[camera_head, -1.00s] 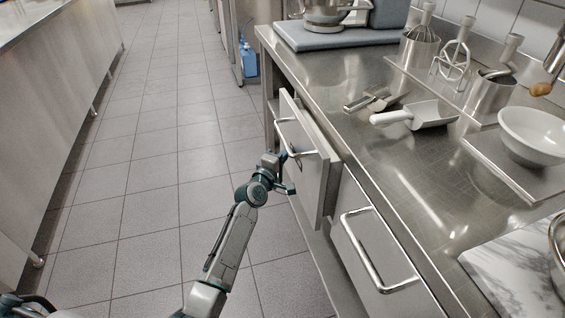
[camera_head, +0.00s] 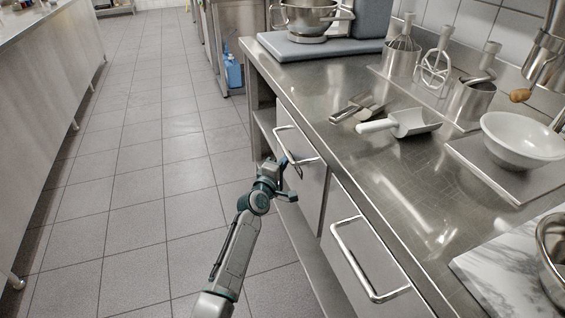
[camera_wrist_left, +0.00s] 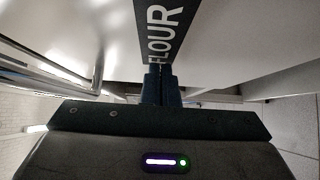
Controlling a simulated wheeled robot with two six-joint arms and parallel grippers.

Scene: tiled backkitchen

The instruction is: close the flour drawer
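The flour drawer (camera_head: 312,190) is the farther of two steel drawer fronts under the counter, with a bar handle (camera_head: 297,150). It looks flush or nearly flush with the cabinet; a small gap cannot be ruled out. In the left wrist view its dark label (camera_wrist_left: 165,25) reads FLOUR. My left gripper (camera_head: 284,166) is at the drawer front, beside the handle and not around it. In the left wrist view the two fingers (camera_wrist_left: 160,85) are together, with nothing between them, tips at or very close to the label. My right gripper is not in view.
A nearer drawer (camera_head: 370,265) with a bar handle is shut. On the counter (camera_head: 345,155) are a scoop (camera_head: 405,123), a white bowl (camera_head: 522,138), whisk holders and a mixer (camera_head: 308,18). The tiled floor (camera_head: 140,190) at left is clear.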

